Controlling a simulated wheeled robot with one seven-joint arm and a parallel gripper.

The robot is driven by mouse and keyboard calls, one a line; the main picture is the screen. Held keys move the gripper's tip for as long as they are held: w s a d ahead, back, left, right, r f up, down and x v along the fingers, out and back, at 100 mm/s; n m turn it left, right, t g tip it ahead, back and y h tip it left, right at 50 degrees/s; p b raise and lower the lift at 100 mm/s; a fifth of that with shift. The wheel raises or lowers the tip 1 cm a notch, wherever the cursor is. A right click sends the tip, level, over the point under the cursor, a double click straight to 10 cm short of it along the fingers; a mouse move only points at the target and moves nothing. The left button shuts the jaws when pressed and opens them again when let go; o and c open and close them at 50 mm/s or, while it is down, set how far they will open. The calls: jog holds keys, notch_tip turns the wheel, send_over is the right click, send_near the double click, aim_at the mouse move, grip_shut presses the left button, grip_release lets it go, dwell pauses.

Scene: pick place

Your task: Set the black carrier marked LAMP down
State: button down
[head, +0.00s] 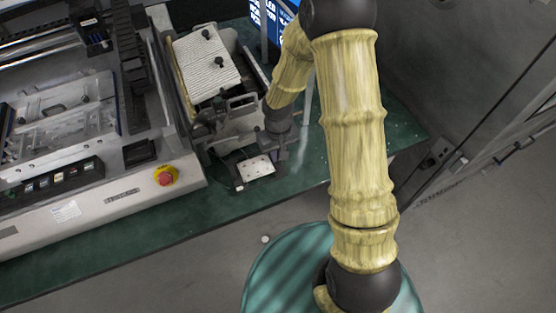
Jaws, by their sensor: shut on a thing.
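My gripper (268,148) is at the end of my arm, over the front right part of the green bench. It is shut on a black carrier (235,164), which has a pale plate with small dark dots on its right side. The LAMP marking cannot be read at this size. My wrist and gripper hide part of the carrier's right and rear side. I cannot tell whether the carrier's underside touches the bench top.
The green bench (125,243) has a clear strip along its front. A machine with a red stop button (165,176) stands to the left. A rack with a white ribbed panel (205,62) is just behind the carrier. A screen (268,18) is at the back.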

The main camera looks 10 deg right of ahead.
jog(key=shift+f, duration=2.1)
jog(key=shift+f, duration=0.2)
jog(key=c, duration=1.5)
grip_release()
jog(key=shift+o, duration=0.2)
jog(key=shift+r, duration=0.1)
notch_tip(320, 180, up, 12)
jog(key=shift+r, duration=0.1)
